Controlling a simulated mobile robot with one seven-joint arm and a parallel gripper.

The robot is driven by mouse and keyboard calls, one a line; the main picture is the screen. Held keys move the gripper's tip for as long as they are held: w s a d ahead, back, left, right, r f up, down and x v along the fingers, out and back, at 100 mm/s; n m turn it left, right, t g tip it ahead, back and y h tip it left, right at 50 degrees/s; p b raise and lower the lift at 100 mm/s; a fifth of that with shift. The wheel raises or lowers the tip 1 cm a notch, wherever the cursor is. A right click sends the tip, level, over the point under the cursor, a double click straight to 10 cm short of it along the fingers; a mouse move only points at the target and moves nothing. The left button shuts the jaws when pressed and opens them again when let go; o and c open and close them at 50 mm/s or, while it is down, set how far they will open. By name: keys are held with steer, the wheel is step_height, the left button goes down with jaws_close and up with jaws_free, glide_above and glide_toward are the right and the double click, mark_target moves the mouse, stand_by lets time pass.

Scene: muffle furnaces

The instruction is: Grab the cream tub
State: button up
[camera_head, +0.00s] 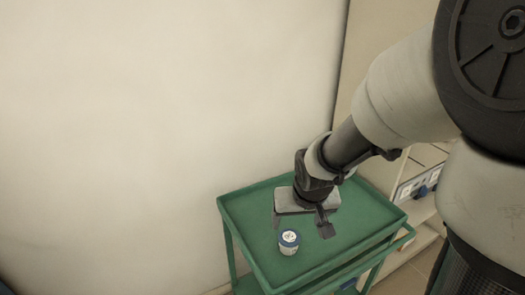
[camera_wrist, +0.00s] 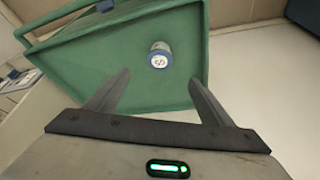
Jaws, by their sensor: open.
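The cream tub (camera_head: 289,243) is a small white and blue round tub with a printed lid. It stands upright on the green cart's top tray (camera_head: 245,207). Nothing hides the tub in either view.
The green tray has a raised rim and is otherwise bare. A pale wall (camera_head: 130,130) stands behind and left of the cart. A light cabinet with a panel of sockets or switches (camera_head: 420,184) stands to the right, behind my arm.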

steer(key=b, duration=0.5)
glide_above(290, 237)
steer(key=s, duration=0.3)
steer(key=f, duration=0.9)
steer(key=shift+a+f, duration=0.25)
steer(key=shift+f, duration=0.15)
steer(key=shift+w+b+x, duration=0.2)
steer(key=shift+b+x, duration=0.6)
steer(key=shift+x, duration=0.7)
steer(key=shift+w+b+x, duration=0.15)
steer(key=shift+b+x, duration=0.6)
steer(key=shift+x, duration=0.75)
steer(key=shift+d+r, duration=0.15)
steer(key=shift+r, duration=0.05)
steer(key=c, duration=1.2)
